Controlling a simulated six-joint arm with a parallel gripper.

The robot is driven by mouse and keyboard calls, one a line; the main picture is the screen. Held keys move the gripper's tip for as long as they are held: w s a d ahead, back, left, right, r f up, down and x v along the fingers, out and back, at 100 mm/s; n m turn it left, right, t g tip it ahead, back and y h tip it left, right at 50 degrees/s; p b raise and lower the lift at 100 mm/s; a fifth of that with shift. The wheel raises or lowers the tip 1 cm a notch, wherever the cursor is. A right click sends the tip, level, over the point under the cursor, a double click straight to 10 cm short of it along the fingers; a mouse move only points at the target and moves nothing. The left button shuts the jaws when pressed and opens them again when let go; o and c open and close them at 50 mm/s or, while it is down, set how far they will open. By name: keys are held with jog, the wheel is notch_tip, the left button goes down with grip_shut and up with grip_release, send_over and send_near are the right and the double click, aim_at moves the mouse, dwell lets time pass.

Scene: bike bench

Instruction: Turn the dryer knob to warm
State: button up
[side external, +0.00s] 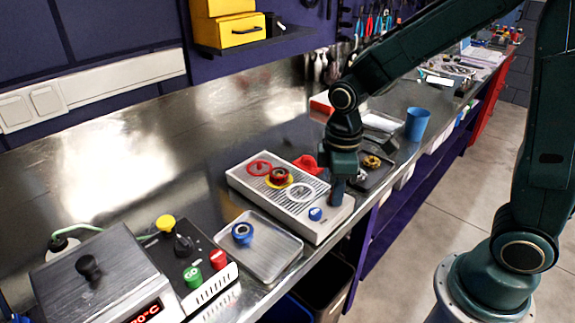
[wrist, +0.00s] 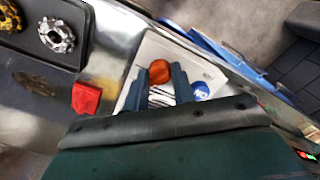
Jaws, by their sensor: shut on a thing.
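The dryer (side external: 270,208) is a light grey box with a slotted top on the metal bench; its pale end panel (wrist: 150,52) shows in the wrist view. In the wrist view an orange round knob (wrist: 159,72) sits on that panel between my gripper's two fingers. My gripper (side external: 337,192) points down at the dryer's right end, shut on the knob, and hides it in the side view. A blue round piece (side external: 315,213) with white marks, also in the wrist view (wrist: 200,91), is beside the fingers. I cannot read which setting the knob points to.
A red ring (side external: 259,168), a red-and-yellow part (side external: 279,177) and a white ring (side external: 300,192) lie on the dryer. A red piece (side external: 307,163) is behind it. A dark tray (side external: 378,176), blue cup (side external: 417,123), metal tray (side external: 262,258) and a device with a display (side external: 95,275) stand around.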

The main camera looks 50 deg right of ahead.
jog(key=m, duration=0.6)
dwell(0.4)
jog(key=o, duration=1)
jog(key=shift+r, duration=0.1)
notch_tip(320, 180, up, 14)
jog(key=shift+f, duration=0.15)
jog(key=shift+s, duration=0.1)
dwell(0.5)
jog(key=s+d+t, duration=0.1)
jog(key=s+t, duration=0.1)
jog(key=s, duration=0.2)
jog(key=s+d+m+t, duration=0.1)
jog(key=s, duration=0.4)
jog(key=s+d+m+t, duration=0.1)
jog(key=s+t, duration=0.1)
jog(key=s, duration=0.2)
jog(key=shift+s+d+r+t, duration=0.2)
jog(key=shift+s+r+t, duration=0.05)
jog(key=shift+s+t, duration=0.05)
